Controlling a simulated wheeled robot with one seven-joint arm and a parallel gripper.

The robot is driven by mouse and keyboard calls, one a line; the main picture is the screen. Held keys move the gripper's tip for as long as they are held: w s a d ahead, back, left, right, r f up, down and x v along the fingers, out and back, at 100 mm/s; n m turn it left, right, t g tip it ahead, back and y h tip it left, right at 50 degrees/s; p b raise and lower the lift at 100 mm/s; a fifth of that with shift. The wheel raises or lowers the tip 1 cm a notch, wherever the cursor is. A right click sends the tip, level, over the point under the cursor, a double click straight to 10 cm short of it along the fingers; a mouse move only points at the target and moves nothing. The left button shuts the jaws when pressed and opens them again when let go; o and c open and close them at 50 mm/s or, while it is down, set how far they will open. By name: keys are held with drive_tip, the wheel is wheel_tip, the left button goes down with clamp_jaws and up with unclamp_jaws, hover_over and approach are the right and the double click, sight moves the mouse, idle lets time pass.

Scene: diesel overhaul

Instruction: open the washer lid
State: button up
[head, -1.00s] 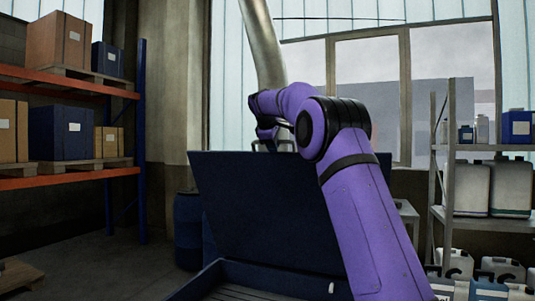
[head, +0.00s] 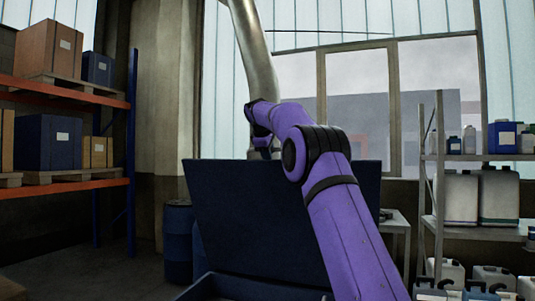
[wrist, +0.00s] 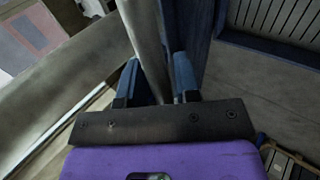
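The washer lid (head: 250,215) is a broad dark blue panel. It stands raised and nearly upright behind the washer's basin rim (head: 215,285) in the head view. My gripper (head: 263,152) is at the lid's top edge, by a small handle partly hidden there. In the wrist view my gripper (wrist: 155,72) has its two blue fingers apart, with a grey pipe-like shape showing between them. I cannot tell whether a finger touches the handle. The dark blue lid (wrist: 205,35) shows edge-on beside the right finger. The basin's slatted inside (wrist: 280,18) is at top right.
A shelf rack with boxes (head: 50,142) stands at left, blue drums (head: 178,242) behind the lid's left side. A steel duct (head: 255,60) rises behind the lid. A rack of canisters (head: 460,195) is at right. Floor is clear at left.

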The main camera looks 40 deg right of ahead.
drive_tip(key=shift+d+f, duration=0.25)
drive_tip(key=shift+f, duration=0.35)
drive_tip(key=v, duration=1.2)
drive_tip(key=shift+w, duration=0.2)
drive_tip(key=shift+r, duration=0.1)
